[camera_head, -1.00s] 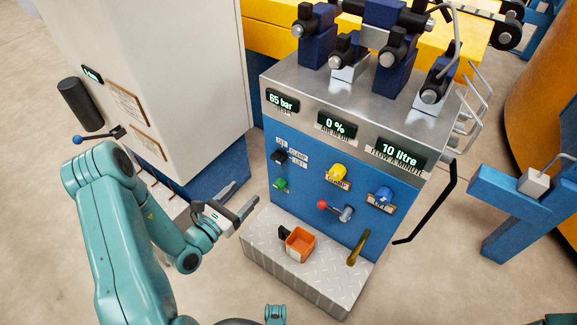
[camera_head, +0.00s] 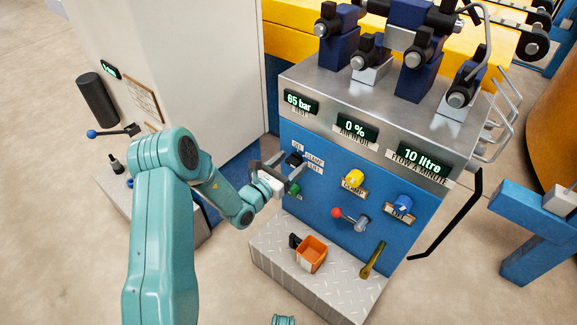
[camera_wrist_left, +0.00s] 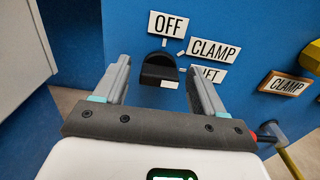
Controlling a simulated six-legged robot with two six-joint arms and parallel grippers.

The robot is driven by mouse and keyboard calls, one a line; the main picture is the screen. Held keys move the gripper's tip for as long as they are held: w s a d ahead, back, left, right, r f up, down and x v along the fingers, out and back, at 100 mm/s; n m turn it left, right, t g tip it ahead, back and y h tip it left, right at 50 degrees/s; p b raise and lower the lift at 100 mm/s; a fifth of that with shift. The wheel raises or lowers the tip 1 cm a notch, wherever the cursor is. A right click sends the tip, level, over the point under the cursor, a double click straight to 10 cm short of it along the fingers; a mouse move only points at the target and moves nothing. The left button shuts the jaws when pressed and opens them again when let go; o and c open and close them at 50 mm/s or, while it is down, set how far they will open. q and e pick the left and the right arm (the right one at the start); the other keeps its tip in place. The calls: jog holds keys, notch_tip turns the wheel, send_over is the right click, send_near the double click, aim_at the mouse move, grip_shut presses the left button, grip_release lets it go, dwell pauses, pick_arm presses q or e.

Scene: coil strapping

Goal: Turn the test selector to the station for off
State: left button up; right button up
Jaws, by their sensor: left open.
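The test selector is a black knob (camera_head: 295,158) on the blue front panel, at the left below the 65 bar display. In the left wrist view the knob (camera_wrist_left: 158,71) sits just below the white OFF plate (camera_wrist_left: 168,25). The CLAMP plate (camera_wrist_left: 214,51) and a partly hidden LIFT plate (camera_wrist_left: 207,76) are to its right. I cannot tell which plate the knob points at. My left gripper (camera_head: 279,166) is open and empty, its jaws facing the panel. In the wrist view (camera_wrist_left: 157,66) the knob shows between the two fingertips; contact is not visible.
A green button (camera_head: 294,189) is close below the gripper. A yellow knob (camera_head: 355,178), a blue knob (camera_head: 403,204) and a red-balled lever (camera_head: 347,217) are to the right. An orange bin (camera_head: 312,253) stands on the step below. A white cabinet (camera_head: 190,70) stands left.

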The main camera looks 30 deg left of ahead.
pick_arm(q)
jog(key=c, duration=1.1)
jog(key=shift+o, duration=0.2)
pick_arm(e)
jog(key=shift+r, duration=0.15)
pick_arm(q)
jog(key=n+p, duration=0.2)
jog(key=n, duration=0.1)
jog(key=shift+r+n+p, duration=0.15)
jog(key=shift+n+p, duration=0.15)
jog(key=shift+p, duration=0.1)
jog(key=n+p, duration=0.3)
jog(key=n, duration=0.2)
jog(key=shift+a, duration=0.15)
jog(key=n+p, duration=0.1)
jog(key=n, duration=0.4)
jog(key=shift+f+p, duration=0.2)
jog(key=shift+p, duration=0.2)
jog(key=shift+f+n+p, duration=0.1)
jog(key=shift+n+p, duration=0.45)
jog(key=shift+n, duration=1.55)
pick_arm(e)
notch_tip(320, 180, up, 8)
jog(key=s+a, duration=0.1)
jog(key=shift+n, duration=0.3)
